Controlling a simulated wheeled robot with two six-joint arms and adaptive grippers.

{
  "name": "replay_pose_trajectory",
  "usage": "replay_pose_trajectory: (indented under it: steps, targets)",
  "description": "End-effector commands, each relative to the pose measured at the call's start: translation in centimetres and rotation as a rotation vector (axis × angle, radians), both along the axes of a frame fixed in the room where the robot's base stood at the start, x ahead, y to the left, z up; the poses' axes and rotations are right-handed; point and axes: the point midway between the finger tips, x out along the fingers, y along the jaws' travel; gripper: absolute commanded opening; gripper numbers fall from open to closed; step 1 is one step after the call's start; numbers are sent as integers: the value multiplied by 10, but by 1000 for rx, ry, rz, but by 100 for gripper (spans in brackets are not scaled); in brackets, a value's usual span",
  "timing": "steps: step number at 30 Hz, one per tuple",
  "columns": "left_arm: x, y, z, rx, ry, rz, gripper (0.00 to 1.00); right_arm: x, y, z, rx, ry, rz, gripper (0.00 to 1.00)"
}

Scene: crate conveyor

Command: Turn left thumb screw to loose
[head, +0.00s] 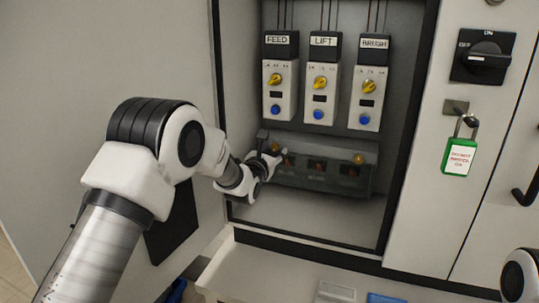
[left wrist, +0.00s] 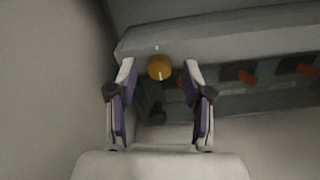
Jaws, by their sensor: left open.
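The left thumb screw (left wrist: 160,67) is a round orange-yellow knob with a pale mark, on the left end of the grey cover's upper part. My left gripper (head: 270,160) reaches into the open cabinet at this end of the cover. In the left wrist view its two fingers stand apart, one on each side of the screw, with a visible gap to both. The depth between fingertips and screw is hard to judge. The right thumb screw (head: 359,158) shows as a small yellow knob at the cover's other end. My right gripper is not in view.
The grey cover (head: 330,184) has a dark window with orange-red parts behind it. Above it are three modules, FEED (head: 279,90), LIFT (head: 320,95) and BRUSH (head: 369,98), with yellow knobs and blue buttons. A green padlock (head: 459,156) hangs at the right. The cabinet floor is clear.

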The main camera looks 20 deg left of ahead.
Motion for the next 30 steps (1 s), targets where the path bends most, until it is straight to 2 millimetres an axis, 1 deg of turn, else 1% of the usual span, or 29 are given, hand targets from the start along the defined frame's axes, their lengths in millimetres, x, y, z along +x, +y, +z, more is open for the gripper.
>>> replay_pose_trajectory:
  steps: [2, 5, 12, 15, 18, 20, 30]
  targets:
    - [-7, 0, 0, 0, 2, 0, 50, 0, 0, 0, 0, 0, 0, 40]
    - [-26, 1, 0, 0, 2, 0, 50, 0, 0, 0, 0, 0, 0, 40]
    - [-88, 4, 0, 0, 4, 1, 50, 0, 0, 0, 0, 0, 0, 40]
    - [-107, 4, -1, 0, 4, 1, 50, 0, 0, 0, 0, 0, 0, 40]
    - [-116, 4, -1, 0, 2, 0, 50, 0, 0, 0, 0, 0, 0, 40]
    - [-118, 4, -1, 0, 3, 1, 50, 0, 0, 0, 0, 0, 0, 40]
    - [-118, 4, -1, 0, 2, 0, 50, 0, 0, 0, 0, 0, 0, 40]
